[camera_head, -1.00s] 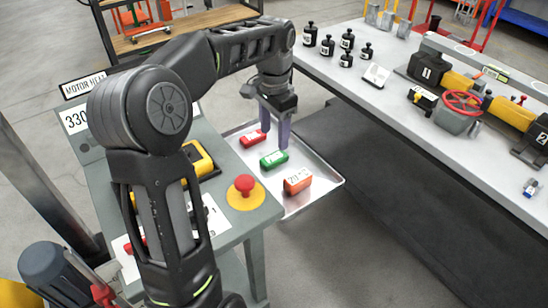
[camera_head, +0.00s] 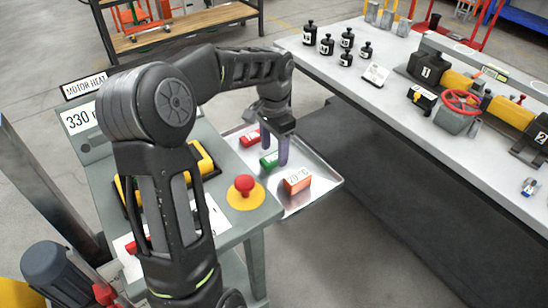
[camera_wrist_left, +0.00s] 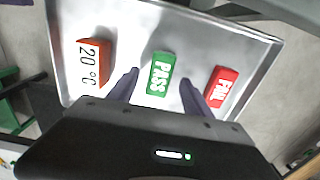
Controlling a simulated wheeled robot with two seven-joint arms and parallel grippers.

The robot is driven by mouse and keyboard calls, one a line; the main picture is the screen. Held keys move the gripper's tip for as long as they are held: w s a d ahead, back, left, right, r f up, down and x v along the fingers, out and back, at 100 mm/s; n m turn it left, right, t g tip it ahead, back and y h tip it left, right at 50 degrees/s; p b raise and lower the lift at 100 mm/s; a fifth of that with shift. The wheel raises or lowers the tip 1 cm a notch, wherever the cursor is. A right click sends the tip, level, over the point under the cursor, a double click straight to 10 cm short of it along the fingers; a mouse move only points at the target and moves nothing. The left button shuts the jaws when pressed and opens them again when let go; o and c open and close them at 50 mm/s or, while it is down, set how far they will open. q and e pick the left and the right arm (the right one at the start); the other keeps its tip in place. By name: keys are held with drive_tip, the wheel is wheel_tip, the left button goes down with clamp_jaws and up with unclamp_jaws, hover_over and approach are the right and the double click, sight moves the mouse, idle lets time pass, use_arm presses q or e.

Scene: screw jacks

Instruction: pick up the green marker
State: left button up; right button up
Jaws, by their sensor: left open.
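The green marker (camera_head: 267,161) is a small block lettered PASS, lying on a silver metal tray (camera_head: 318,181). In the left wrist view the green marker (camera_wrist_left: 160,75) lies between the two fingertips of my open left gripper (camera_wrist_left: 160,80), with space on both sides. In the head view my left gripper (camera_head: 274,155) is low over the tray, and its fingers partly hide the green marker. I cannot tell the exact height of the fingertips. My right gripper is not in view.
A red FAIL block (camera_wrist_left: 221,88) and an orange temperature block (camera_wrist_left: 95,62) lie on either side of the green marker. A grey console with a red mushroom button (camera_head: 245,184) stands left of the tray. A long workbench (camera_head: 400,104) stands to the right.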

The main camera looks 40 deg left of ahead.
use_arm(q)
drive_tip(key=shift+f, duration=0.85)
clamp_jaws()
idle(0.3)
